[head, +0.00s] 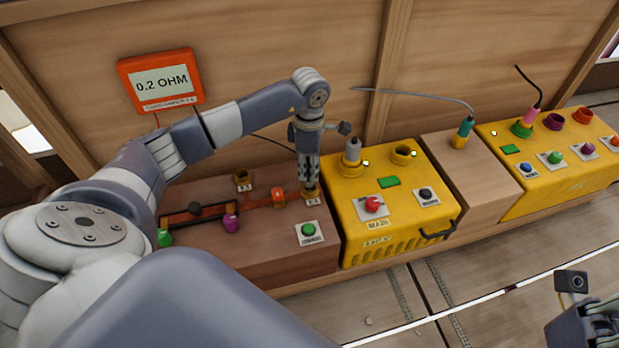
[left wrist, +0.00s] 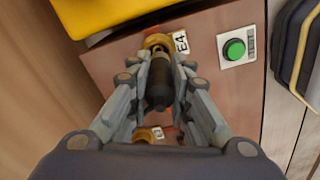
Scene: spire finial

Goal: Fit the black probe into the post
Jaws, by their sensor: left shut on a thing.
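My left gripper (head: 309,178) points down over a brass post (head: 311,192) at the right end of the brown box (head: 275,245). In the left wrist view my fingers are shut on the black probe (left wrist: 160,82). The probe's far end meets or overlaps the brass ring of the post (left wrist: 158,41) beside the label E4. I cannot tell how deep it sits. In the head view the fingers hide the probe. A second brass post (head: 243,177) stands further left on the box. My right gripper (head: 592,328) is partly in view at the lower right corner.
A meter (head: 160,82) on the wooden wall reads 0.2 OHM. A yellow unit (head: 395,230) stands close right, with a grey plug (head: 352,150) on top.

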